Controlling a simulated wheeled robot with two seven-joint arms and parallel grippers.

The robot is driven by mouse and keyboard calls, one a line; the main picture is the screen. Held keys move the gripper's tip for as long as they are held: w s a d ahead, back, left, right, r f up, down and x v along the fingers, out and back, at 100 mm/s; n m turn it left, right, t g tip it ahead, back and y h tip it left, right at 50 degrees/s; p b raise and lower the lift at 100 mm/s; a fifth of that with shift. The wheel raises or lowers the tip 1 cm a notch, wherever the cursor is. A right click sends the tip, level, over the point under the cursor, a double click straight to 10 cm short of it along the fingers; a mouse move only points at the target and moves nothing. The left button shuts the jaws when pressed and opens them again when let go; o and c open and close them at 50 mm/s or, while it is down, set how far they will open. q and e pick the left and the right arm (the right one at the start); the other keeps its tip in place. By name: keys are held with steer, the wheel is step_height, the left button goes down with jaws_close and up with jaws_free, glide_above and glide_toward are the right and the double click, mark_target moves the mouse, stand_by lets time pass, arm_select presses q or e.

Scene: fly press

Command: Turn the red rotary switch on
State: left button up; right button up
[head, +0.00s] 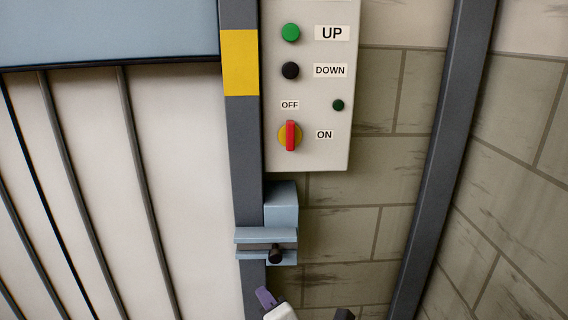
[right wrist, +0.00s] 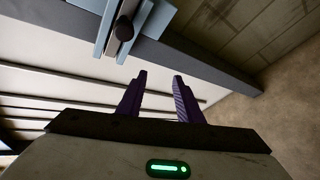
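The red rotary switch (head: 290,135) sits on a yellow round base low on the light grey control box (head: 305,158). Its red handle stands upright, in line with the OFF label (head: 290,105) above it; the ON label (head: 324,135) is to its right. My right gripper (head: 265,297) shows only in part at the bottom of the head view, well below the switch. In the right wrist view my right gripper (right wrist: 160,75) has its two purple fingers apart with nothing between them. The switch is not in the right wrist view. My left gripper is not in view.
Above the switch are a green UP button (head: 290,33), a black DOWN button (head: 290,70) and a small dark green lamp (head: 338,105). A blue-grey latch block with a black knob (head: 276,254) sticks out below the box. Dark posts flank the brick wall.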

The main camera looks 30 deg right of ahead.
steer(key=w+d+r+n+t+h, duration=0.2)
steer(key=r+n, duration=0.1)
steer(key=r, duration=0.4)
steer(key=w+d+r+n+t+h, duration=0.1)
steer(key=d+r+n+h, duration=0.1)
steer(key=r, duration=0.4)
steer(key=n+t+h+b, duration=0.1)
steer(key=n+t+h, duration=0.2)
steer(key=n+h, duration=0.2)
glide_toward(291, 129)
steer(key=x, duration=0.8)
steer(key=shift+r+p, duration=0.1)
steer(key=shift+p, duration=0.3)
steer(key=shift+w+d+r+n, duration=0.15)
steer(key=shift+w+d+n, duration=0.15)
steer(key=shift+w, duration=0.15)
jaws_close()
